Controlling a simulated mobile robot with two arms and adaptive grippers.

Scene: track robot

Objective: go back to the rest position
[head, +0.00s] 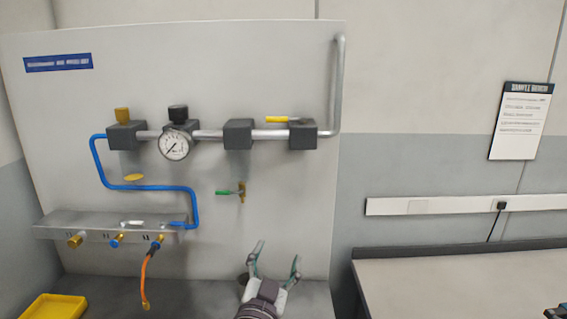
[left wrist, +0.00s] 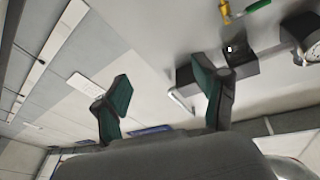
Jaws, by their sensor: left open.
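My left gripper (head: 274,258) is at the lower middle of the head view, in front of the lower edge of the grey panel (head: 270,220). Its two fingers are spread and point upward, with nothing between them. In the left wrist view the same gripper (left wrist: 165,92) shows its dark green finger pads wide apart and empty. The green-handled valve (head: 231,192) is above the gripper and apart from it. My right gripper is in neither view.
The panel carries a pressure gauge (head: 174,146), a yellow-handled valve (head: 284,119) and blue tubing (head: 150,187). A metal shelf (head: 60,224) with an orange hose (head: 147,278) juts out at left. A yellow tray (head: 55,307) sits lower left. A bench (head: 450,285) stands at right.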

